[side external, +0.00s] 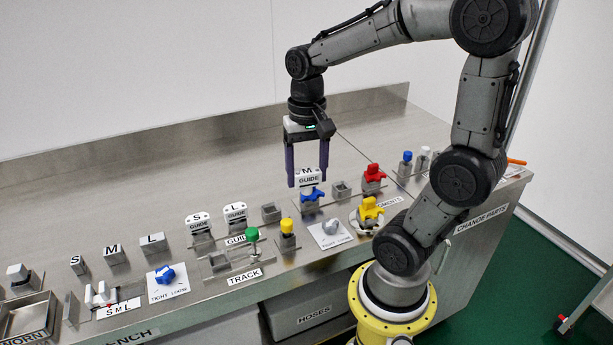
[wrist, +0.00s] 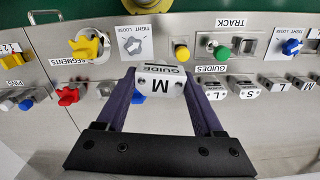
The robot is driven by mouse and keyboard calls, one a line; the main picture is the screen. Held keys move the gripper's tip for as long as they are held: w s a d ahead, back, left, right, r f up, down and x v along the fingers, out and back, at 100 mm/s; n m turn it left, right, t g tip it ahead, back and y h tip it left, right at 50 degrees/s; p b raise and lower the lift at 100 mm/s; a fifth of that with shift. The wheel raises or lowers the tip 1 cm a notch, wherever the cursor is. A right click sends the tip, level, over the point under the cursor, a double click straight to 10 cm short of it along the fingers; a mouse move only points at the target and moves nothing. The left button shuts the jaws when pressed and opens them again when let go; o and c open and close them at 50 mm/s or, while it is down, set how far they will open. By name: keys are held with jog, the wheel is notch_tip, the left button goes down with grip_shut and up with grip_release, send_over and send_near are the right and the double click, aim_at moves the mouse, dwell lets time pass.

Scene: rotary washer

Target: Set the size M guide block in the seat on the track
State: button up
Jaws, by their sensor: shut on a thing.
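My gripper (side external: 307,183) is shut on the size M guide block (side external: 309,176), a white block marked M and GUIDE. In the wrist view the track (wrist: 207,45) is beyond the block, to the upper right. The seat's exact outline is hard to make out.
The S guide (side external: 199,222) and L guide (side external: 235,212) stand behind the track, beside an empty grey holder (side external: 271,213). A yellow knob (side external: 287,226) stands right of the track. Red (side external: 373,173) and yellow (side external: 370,208) parts stand further right. The back of the bench is clear.

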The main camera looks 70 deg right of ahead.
jog(key=w+a+f, duration=0.1)
jog(key=w+a, duration=0.2)
jog(key=w, duration=0.3)
jog(key=w+a+f, duration=0.1)
jog(key=w+a, duration=0.2)
jog(key=w, duration=0.3)
jog(key=w+a+f+n, duration=0.2)
jog(key=w+a+f, duration=0.15)
jog(key=a, duration=0.45)
jog(key=shift+s+f, duration=0.2)
jog(key=shift+f, duration=3.55)
jog(key=shift+f, duration=0.15)
jog(key=o, duration=1.4)
